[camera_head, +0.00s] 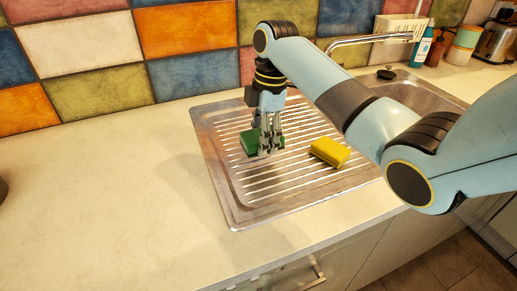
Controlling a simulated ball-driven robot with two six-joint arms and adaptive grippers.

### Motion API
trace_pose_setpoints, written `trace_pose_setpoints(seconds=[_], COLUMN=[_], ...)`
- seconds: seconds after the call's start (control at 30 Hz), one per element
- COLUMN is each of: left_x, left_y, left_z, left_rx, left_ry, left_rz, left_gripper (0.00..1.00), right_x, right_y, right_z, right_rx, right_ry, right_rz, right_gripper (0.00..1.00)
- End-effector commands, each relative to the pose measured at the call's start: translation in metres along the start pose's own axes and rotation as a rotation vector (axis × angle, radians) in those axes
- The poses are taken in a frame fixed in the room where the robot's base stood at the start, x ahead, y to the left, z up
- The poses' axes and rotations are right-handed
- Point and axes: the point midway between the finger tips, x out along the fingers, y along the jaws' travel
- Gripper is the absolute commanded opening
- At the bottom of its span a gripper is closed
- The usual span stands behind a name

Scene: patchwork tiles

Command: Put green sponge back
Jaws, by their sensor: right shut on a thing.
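The green sponge (249,143) is at the upper left part of the ridged metal drainboard (236,210). My right gripper (268,148) points down over the drainboard and is shut on the green sponge. The fingers hide part of the sponge. I cannot tell whether the sponge touches the drainboard or is held just above it. A yellow sponge (330,152) lies on the drainboard to the right of the gripper, apart from it. My left gripper is not in view.
The sink basin (420,98) with its tap (370,40) is to the right, behind my right arm. A blue bottle (422,45), jars (463,45) and a toaster (497,40) stand at the back right. Coloured tiles line the back wall.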

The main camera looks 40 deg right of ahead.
Motion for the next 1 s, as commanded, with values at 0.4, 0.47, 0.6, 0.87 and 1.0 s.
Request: trace_pose_setpoints(seconds=[0.4, 0.47, 0.6, 0.87, 1.0], left_x=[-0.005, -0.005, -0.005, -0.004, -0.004], left_y=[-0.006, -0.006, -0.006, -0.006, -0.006], left_z=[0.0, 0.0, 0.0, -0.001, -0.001], left_rx=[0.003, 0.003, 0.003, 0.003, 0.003], left_ry=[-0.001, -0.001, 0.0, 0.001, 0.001], left_rz=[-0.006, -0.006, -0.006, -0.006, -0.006], left_gripper=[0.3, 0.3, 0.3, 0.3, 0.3], right_x=[0.044, 0.047, 0.047, 0.05, 0.05], right_y=[-0.005, -0.005, -0.005, -0.005, -0.005], right_z=[-0.004, -0.004, -0.003, -0.003, -0.003], right_rx=[0.0, 0.0, -0.001, -0.001, -0.001], right_ry=[0.0, 0.0, 0.0, 0.0, 0.0], right_rz=[-0.002, 0.0, 0.001, 0.0, 0.0], right_gripper=[0.27, 0.27, 0.27, 0.65, 0.8])
